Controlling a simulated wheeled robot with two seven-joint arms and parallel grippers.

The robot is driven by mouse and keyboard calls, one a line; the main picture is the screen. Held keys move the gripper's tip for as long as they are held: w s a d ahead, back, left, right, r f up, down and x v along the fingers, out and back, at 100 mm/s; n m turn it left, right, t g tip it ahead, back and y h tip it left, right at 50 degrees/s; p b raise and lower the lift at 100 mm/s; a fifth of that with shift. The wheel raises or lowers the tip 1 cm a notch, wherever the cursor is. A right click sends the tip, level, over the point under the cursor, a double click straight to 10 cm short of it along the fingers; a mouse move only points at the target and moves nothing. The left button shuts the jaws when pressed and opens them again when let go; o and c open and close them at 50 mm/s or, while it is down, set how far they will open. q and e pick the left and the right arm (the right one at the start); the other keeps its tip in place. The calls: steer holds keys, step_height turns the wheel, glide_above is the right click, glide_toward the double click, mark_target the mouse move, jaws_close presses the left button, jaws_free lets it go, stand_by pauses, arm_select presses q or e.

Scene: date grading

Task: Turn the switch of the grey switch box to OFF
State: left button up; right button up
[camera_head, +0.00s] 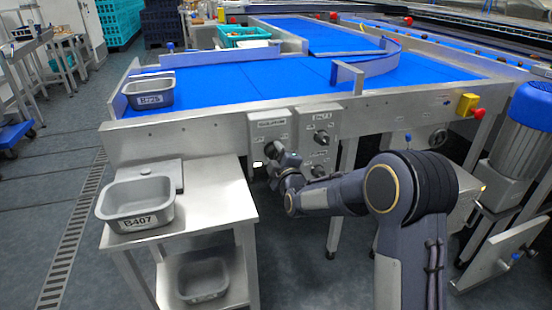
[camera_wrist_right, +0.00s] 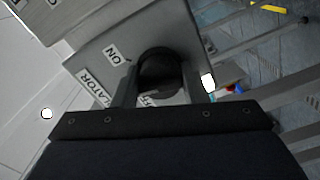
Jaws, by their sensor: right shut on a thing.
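The grey switch box (camera_head: 257,133) is on the front side of the conveyor frame in the head view, with a white label on its upper part. In the right wrist view, the box face (camera_wrist_right: 185,32) fills the upper middle, with an ON label and a partly covered label ending in "LATOR". The dark round switch (camera_wrist_right: 158,68) sits between the fingers of my right gripper (camera_wrist_right: 160,82), which is shut on it. In the head view my right gripper (camera_head: 274,158) is at the box's lower part and hides the switch. Its exact setting is unclear. My left gripper is out of view.
A second grey box (camera_head: 305,135) with black knobs is just right. A steel stand (camera_head: 212,205) with the B407 tub (camera_head: 116,194) is at left. Blue belts (camera_head: 230,82) run above. A yellow-red stop button (camera_head: 467,105) and blue motor (camera_head: 524,120) are at right.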

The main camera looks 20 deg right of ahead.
steer(key=n+b, duration=0.1)
steer(key=n, duration=0.4)
steer(key=shift+a+n, duration=0.1)
steer(key=shift+n, duration=0.3)
steer(key=n+b, duration=0.1)
steer(key=n, duration=0.4)
steer(key=shift+n, duration=0.4)
steer(key=o, duration=1)
steer(key=shift+r, duration=0.1)
steer(key=s, duration=0.4)
steer(key=s+p, duration=0.1)
steer(key=s, duration=0.3)
steer(key=shift+d, duration=0.2)
steer(key=shift+w, duration=0.1)
